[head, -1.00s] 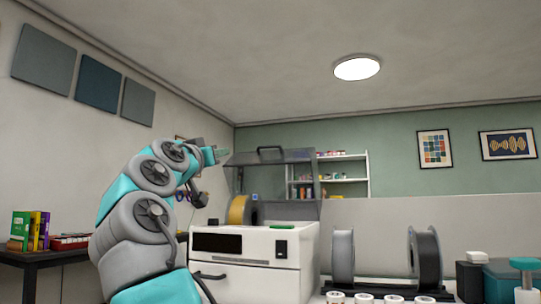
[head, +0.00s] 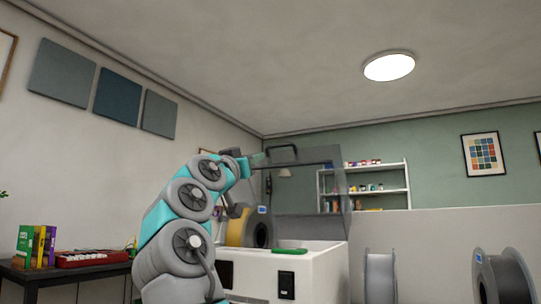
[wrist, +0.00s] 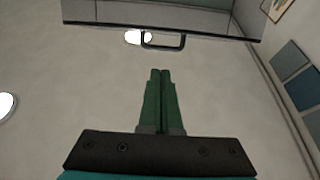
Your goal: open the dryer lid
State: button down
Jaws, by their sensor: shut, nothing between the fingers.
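The dryer is a white box (head: 318,270) low in the middle of the head view. Its smoky see-through lid (head: 308,190) stands raised above the box, with a dark handle (head: 283,148) at its upper edge. A yellow-and-dark spool (head: 236,228) shows beside the lid, partly behind my arm. My gripper (head: 262,158) is high, just left of the lid and close to the handle. In the wrist view its green fingers (wrist: 160,72) are shut and empty, pointing at the lid's handle (wrist: 163,43), with a small gap visible in the picture. Contact with the lid cannot be told.
A small green item (head: 290,251) lies on the dryer top. Spools (head: 380,275) stand to the right. A dark table (head: 75,272) with books (head: 36,246) and a red item (head: 92,259) is at the left. Shelves (head: 363,190) stand at the back. Space above the lid looks free.

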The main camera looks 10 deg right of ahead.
jog(key=p, duration=0.8)
send_near(281, 146)
jog(key=x, duration=0.5)
jog(key=shift+w+r, duration=0.15)
jog(key=shift+r, duration=0.1)
jog(key=shift+w+d+p, duration=0.4)
jog(key=shift+w+p, duration=0.2)
jog(key=shift+d+r, duration=0.1)
jog(key=shift+r, duration=0.05)
